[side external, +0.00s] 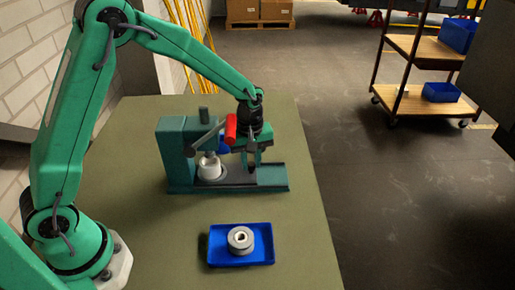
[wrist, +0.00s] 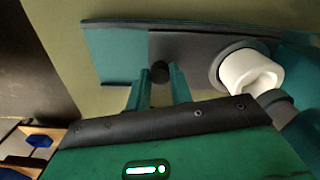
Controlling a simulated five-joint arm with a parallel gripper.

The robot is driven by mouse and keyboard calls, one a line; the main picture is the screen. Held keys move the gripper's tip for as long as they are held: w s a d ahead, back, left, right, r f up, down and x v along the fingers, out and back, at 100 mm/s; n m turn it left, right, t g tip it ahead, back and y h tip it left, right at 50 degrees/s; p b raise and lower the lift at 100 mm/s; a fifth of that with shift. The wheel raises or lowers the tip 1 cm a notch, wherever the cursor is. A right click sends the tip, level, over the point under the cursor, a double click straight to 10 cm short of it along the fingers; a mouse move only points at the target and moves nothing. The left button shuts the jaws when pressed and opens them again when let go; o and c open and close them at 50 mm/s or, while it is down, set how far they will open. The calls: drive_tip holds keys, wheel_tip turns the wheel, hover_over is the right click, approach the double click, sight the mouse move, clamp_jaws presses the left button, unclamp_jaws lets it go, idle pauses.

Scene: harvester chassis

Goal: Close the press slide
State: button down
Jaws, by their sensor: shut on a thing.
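The teal press (side external: 178,150) stands on the green table, its ram above the left part of its base. The dark grey press slide (side external: 236,180) lies in the teal rail, with a white cup (side external: 210,168) in its round seat near the ram. In the wrist view the slide (wrist: 190,50) carries the white cup (wrist: 246,72) at right and a black knob (wrist: 160,70) at its left end. My gripper (side external: 251,168) points down over the slide. It is shut on the knob, one finger on each side (wrist: 157,82). In the side view the knob is hidden.
A red-gripped lever (side external: 231,129) stands out from the press near my wrist. A blue tray (side external: 218,256) holding a metal ring part (side external: 240,239) sits in front. Bare rail (side external: 275,178) extends right of my gripper. The table's right side is clear.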

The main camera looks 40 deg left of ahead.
drive_tip(key=c, duration=1.2)
unclamp_jaws()
drive_tip(key=shift+s+a, duration=0.15)
drive_tip(key=shift+a, duration=0.1)
drive_tip(key=shift+c, duration=0.2)
drive_tip(key=shift+r, duration=0.15)
drive_tip(key=shift+r, duration=3.75)
drive_tip(key=shift+r, duration=0.15)
